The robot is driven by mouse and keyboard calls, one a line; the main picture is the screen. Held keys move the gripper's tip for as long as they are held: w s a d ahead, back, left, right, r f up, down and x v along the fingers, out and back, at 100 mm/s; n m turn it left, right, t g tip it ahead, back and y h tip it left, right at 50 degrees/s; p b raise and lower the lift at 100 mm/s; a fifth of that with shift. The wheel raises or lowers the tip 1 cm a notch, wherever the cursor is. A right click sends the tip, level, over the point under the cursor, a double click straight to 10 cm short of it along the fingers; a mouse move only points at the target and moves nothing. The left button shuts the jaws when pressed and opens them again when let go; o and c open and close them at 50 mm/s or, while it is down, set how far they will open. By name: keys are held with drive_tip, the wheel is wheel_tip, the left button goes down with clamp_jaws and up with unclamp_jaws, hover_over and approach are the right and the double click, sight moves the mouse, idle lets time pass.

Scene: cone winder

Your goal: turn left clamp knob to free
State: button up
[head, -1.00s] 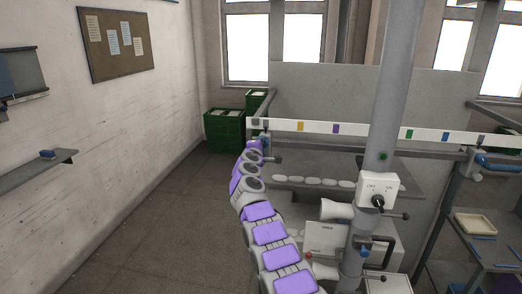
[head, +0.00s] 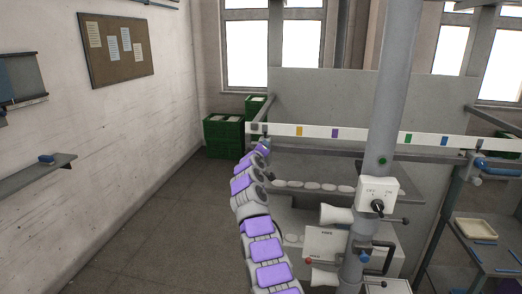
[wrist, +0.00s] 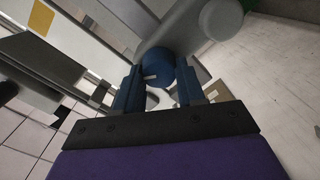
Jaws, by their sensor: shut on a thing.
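The left clamp knob (wrist: 158,68) is a round blue knob with a small pale mark, between my fingers in the wrist view. My gripper (wrist: 159,84) is shut on it, with one dark blue finger on each side. A grey rounded bar end (wrist: 220,18) sits just beyond the knob. In the head view my arm reaches up to the left end of the white rail (head: 310,131). There the knob and the fingertips are mostly hidden by my arm and too small to make out.
A grey post (head: 396,80) with an off/on switch box (head: 377,195) stands right of my arm. A blue-handled clamp (head: 490,163) is at the rail's right. Green crates (head: 223,136) stand at the back left. The floor left of my arm is clear.

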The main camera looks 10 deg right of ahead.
drive_tip(key=shift+f+m, duration=0.3)
drive_tip(key=shift+f, duration=0.3)
drive_tip(key=o, duration=1)
drive_tip(key=shift+w+a+r, duration=0.15)
drive_tip(key=shift+a, duration=0.05)
drive_tip(key=shift+o, duration=0.2)
drive_tip(key=shift+r, duration=0.1)
drive_tip(key=shift+r, duration=0.15)
drive_tip(key=shift+s, duration=0.25)
